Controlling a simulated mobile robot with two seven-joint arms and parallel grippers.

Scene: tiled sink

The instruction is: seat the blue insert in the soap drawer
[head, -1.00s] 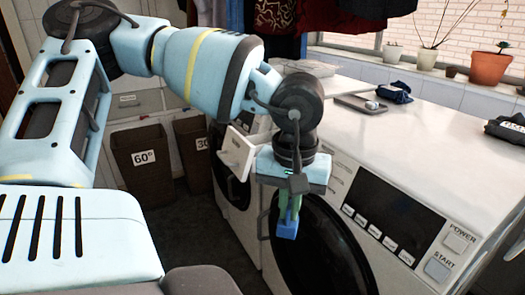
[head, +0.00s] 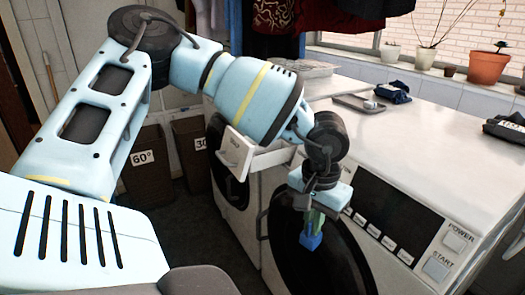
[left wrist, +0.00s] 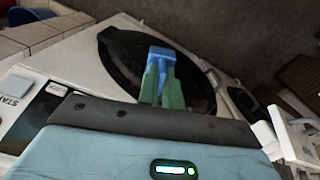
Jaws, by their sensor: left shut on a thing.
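The blue insert (head: 311,241) is held at the tips of my left gripper (head: 315,222), whose green fingers are shut on it. In the head view it hangs in front of the dark round door of the near washing machine. It also shows in the left wrist view (left wrist: 161,55), between the green fingers (left wrist: 160,88). The soap drawer (head: 237,150) is white and pulled out from the machine front, to the left of my gripper and apart from the insert. Its inside is largely hidden in the head view. My right gripper is not in view.
The near washing machine (head: 440,125) has a dark display and POWER and START buttons. A grey tray (head: 358,103) and dark folded cloths (head: 394,92) lie on top. Laundry bins (head: 150,165) stand at the back left. Potted plants line the windowsill.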

